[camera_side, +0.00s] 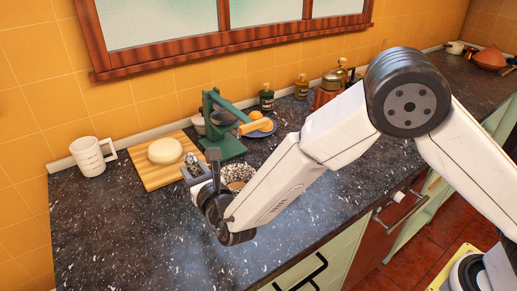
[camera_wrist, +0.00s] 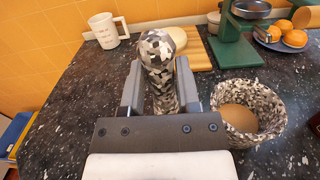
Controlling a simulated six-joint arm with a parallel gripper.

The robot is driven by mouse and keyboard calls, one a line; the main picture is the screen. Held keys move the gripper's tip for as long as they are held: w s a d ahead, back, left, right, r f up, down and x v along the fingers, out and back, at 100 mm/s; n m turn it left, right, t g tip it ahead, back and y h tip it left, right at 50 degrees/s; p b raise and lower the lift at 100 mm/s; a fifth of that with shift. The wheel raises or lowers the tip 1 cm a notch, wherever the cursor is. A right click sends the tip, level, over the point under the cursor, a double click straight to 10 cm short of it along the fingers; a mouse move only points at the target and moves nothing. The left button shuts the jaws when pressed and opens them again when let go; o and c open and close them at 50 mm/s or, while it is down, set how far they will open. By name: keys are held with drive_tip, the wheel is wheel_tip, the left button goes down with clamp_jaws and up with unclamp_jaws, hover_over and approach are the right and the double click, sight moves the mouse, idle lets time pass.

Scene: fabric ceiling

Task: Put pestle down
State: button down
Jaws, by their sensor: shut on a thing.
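The pestle (camera_wrist: 157,60) has a black, white and grey mottled pattern and a rounded end. My gripper (camera_wrist: 160,88) is shut on it, with one finger on each side, in the wrist view. In the side view the pestle (camera_side: 193,164) shows only in small part at my gripper (camera_side: 205,168), over the counter. The matching mortar (camera_wrist: 249,112) stands on the counter just right of my gripper and holds something tan. It also shows partly behind my arm in the side view (camera_side: 239,172). I cannot tell whether the pestle touches the counter.
A wooden board (camera_side: 157,175) with a pale dough ball (camera_side: 165,151) lies behind my gripper. A white measuring cup (camera_side: 90,156) stands left. A green press (camera_side: 222,130) stands behind the mortar, near a plate of oranges (camera_wrist: 283,37). The dark counter's (camera_side: 110,235) front left is clear.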

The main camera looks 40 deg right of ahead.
drive_tip(key=shift+w+a+f, duration=0.3)
drive_tip(key=shift+w+f, duration=0.3)
drive_tip(key=shift+f, duration=0.15)
drive_tip(key=shift+w+a+f, duration=0.25)
drive_tip(key=shift+w+f, duration=0.35)
drive_tip(key=shift+f, duration=0.1)
drive_tip(key=shift+f, duration=0.1)
drive_tip(key=shift+w+a+f, duration=0.1)
drive_tip(key=shift+w+f, duration=0.1)
drive_tip(key=shift+f, duration=1.55)
drive_tip(key=shift+f, duration=0.15)
drive_tip(key=shift+c, duration=1.6)
unclamp_jaws()
drive_tip(key=s, duration=1.2)
